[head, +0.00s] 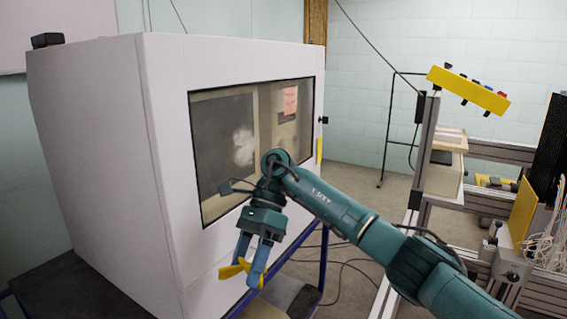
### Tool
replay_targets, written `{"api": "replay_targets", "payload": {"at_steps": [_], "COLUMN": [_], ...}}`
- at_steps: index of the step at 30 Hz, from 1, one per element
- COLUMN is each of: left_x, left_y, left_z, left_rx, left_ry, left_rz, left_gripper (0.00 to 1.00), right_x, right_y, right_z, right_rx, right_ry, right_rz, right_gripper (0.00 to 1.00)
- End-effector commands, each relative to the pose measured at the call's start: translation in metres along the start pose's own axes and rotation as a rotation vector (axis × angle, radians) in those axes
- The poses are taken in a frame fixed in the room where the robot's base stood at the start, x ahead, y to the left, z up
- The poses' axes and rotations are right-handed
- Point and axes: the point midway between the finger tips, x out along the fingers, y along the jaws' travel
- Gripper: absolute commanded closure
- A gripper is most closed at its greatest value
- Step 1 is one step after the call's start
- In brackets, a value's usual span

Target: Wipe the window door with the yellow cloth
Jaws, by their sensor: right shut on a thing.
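The window door (225,140) is a dark glass pane in the front of a large white cabinet (100,130). A whitish smudge shows on the glass near its middle. My right gripper (250,272) points down in front of the cabinet, below the window's lower edge. It is shut on the yellow cloth (234,268), which sticks out in folds to the left of the fingers. The cloth looks apart from the glass. My right arm hides the window's lower right part. My left gripper is not in view.
A blue stand (323,262) is under the cabinet. A metal frame (424,150) with a yellow bar (468,90) of buttons stands at the right. Cables lie on the floor behind my arm. A small black box (47,40) sits on top of the cabinet.

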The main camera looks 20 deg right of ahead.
Motion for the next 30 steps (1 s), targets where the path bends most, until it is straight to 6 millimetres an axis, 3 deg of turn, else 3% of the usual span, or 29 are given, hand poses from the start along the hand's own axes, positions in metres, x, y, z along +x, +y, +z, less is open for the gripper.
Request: {"api": "replay_targets", "payload": {"at_steps": [11, 16, 21, 25, 30], "left_x": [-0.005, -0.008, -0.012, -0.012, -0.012], "left_y": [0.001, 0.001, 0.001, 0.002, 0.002], "left_z": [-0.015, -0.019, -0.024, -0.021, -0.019], "left_rx": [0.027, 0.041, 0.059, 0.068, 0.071], "left_ry": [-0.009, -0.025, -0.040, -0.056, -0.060], "left_rz": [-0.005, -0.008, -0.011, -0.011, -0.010], "left_gripper": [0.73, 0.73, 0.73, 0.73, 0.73], "right_x": [-0.060, -0.107, -0.164, -0.189, -0.198], "right_y": [-0.008, -0.011, -0.012, -0.011, -0.014], "right_z": [0.020, 0.022, 0.007, -0.008, -0.011], "right_rx": [0.489, 0.652, 0.706, 0.703, 0.697], "right_ry": [-0.620, -0.985, -1.275, -1.377, -1.412], "right_rz": [-0.281, -0.507, -0.724, -0.805, -0.831], "right_gripper": [0.54, 0.54, 0.54, 0.54, 0.54]}}
